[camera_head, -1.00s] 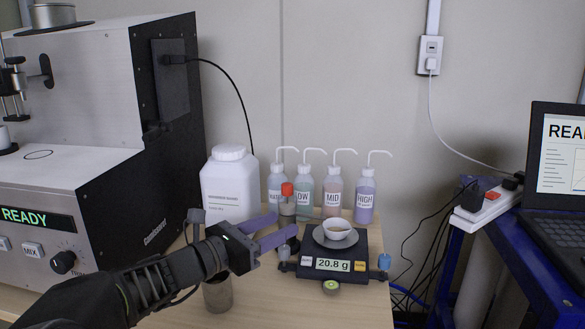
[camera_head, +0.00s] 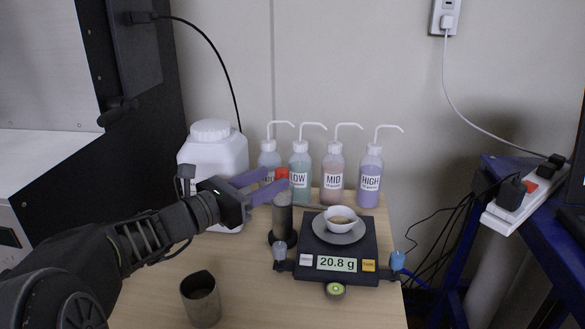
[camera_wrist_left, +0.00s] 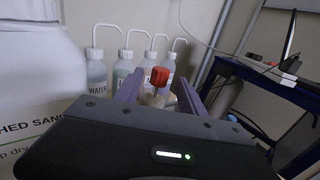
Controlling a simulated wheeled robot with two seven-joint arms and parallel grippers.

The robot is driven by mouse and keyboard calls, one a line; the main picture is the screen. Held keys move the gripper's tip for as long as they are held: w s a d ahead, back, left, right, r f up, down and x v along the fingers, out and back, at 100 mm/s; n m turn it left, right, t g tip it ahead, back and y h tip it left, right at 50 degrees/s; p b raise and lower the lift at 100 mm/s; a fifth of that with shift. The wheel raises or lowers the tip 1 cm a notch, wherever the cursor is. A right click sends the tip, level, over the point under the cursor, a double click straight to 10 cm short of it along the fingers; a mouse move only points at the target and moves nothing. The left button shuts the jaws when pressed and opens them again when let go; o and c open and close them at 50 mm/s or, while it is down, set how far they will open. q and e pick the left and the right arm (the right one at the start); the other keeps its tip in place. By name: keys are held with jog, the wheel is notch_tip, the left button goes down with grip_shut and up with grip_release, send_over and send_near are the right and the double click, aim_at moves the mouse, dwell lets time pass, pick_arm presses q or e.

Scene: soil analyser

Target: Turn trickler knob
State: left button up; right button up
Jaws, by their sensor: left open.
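The trickler is a dark grey upright cylinder (camera_head: 282,222) at the left of the black scale, with a red knob (camera_head: 281,173) on top. The knob also shows in the left wrist view (camera_wrist_left: 159,76). My left gripper (camera_head: 277,181) has purple fingers and reaches in from the left at knob height. It is open, and the knob appears between its fingertips in both views. I cannot tell whether either finger touches it. The scale (camera_head: 367,244) reads 20.8 g and carries a white bowl (camera_head: 341,219) of brownish material. My right gripper is not in view.
Several wash bottles (camera_head: 332,180) stand behind the trickler. A white jar (camera_head: 213,155) stands at the back left. An open metal cup (camera_head: 201,299) stands near the front. The table (camera_head: 250,285) is bare between the cup and the scale. A power strip (camera_head: 522,205) lies at right.

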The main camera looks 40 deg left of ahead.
pick_arm(q)
jog(key=w+d+b, duration=0.1)
jog(key=w, duration=0.6)
jog(key=shift+w, duration=0.2)
jog(key=shift+d, duration=0.1)
jog(key=shift+c, duration=0.2)
grip_shut()
